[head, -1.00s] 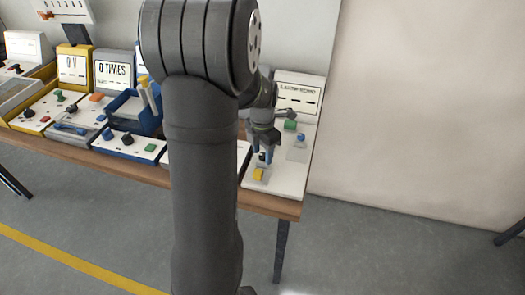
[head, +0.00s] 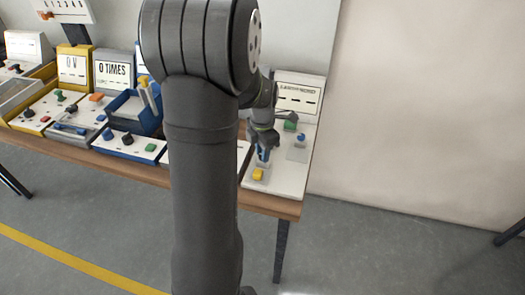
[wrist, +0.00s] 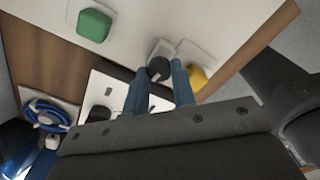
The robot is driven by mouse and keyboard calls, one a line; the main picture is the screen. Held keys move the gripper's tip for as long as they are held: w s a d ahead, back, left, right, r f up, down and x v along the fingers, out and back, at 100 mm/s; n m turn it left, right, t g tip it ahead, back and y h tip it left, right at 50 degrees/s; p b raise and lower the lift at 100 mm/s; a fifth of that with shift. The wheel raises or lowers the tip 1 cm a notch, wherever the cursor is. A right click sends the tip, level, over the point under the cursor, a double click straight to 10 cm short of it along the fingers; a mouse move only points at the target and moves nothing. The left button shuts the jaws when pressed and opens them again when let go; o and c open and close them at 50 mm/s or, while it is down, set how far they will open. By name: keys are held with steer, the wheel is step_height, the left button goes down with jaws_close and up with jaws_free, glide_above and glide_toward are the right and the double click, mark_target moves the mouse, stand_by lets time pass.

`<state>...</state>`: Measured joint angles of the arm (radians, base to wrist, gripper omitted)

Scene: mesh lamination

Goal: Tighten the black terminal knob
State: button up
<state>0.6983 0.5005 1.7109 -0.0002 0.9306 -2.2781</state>
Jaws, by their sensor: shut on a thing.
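The black terminal knob (wrist: 159,68) stands on a pale square pad of the white panel in the wrist view. The two blue fingers of my gripper (wrist: 159,84) are on either side of it, shut on it. In the head view my gripper (head: 263,155) points down at the right-hand white panel (head: 281,183); the fingers hide most or all of the black knob there. A yellow knob (head: 258,174) sits just in front of the fingers in the head view, and just right of them in the wrist view (wrist: 198,78).
A green block (head: 290,125) and a blue knob (head: 301,137) are on the same panel, with a display (head: 299,97) behind. Several other stations fill the wooden table's left part. The table's right end is near the panel, with open floor beyond.

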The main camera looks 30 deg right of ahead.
steer(key=m, duration=1.1)
steer(key=shift+d+m, duration=0.1)
steer(key=shift+m, duration=0.2)
steer(key=m, duration=1.1)
steer(key=shift+m, duration=0.4)
steer(key=m, duration=1.3)
steer(key=shift+m, duration=0.3)
steer(key=m, duration=0.4)
steer(key=shift+m, duration=2.5)
